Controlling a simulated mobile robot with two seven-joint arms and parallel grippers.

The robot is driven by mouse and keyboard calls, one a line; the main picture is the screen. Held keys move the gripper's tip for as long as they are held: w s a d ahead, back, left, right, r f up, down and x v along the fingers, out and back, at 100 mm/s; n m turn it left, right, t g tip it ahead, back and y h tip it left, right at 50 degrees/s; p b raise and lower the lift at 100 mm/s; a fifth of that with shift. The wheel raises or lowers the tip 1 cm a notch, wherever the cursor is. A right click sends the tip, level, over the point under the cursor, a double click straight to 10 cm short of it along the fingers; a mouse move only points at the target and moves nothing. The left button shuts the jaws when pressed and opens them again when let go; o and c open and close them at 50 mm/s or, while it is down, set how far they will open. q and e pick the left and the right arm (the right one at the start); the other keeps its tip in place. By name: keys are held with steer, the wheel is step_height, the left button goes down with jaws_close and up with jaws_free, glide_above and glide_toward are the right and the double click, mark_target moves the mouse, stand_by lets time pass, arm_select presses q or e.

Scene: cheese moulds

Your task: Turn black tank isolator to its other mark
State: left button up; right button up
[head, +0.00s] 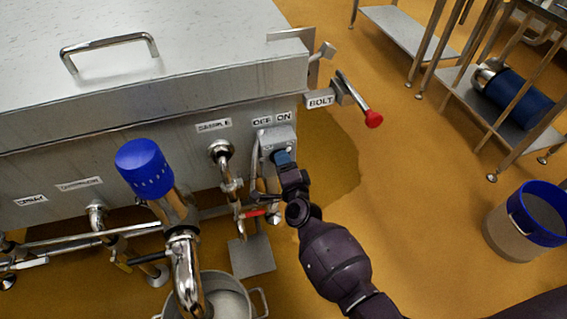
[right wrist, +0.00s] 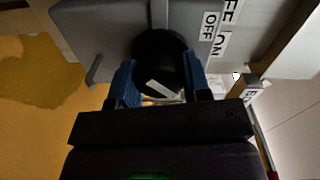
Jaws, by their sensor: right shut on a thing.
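The black tank isolator (right wrist: 160,58) is a round dark knob on a grey box (head: 277,136) on the front of the steel tank. The OFF and ON labels (head: 272,120) are above the box; in the right wrist view they lie right of the knob. My right gripper (head: 284,160) is shut on the isolator; its blue fingers (right wrist: 160,80) stand on either side of it. A pale strip (right wrist: 162,89) shows between the fingers. In the head view the gripper hides most of the knob, and I cannot tell which mark it points to. My left gripper is not in view.
A red-tipped bolt lever (head: 373,117) sticks out at the tank's right corner. Left of my arm are a sample valve (head: 222,152), a pipe with a blue cap (head: 145,168) and a steel pot (head: 225,298). A blue-rimmed bucket (head: 528,222) stands on the floor at right.

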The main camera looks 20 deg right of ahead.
stand_by(0.3)
steer(key=o, duration=0.9)
steer(key=shift+s, duration=0.1)
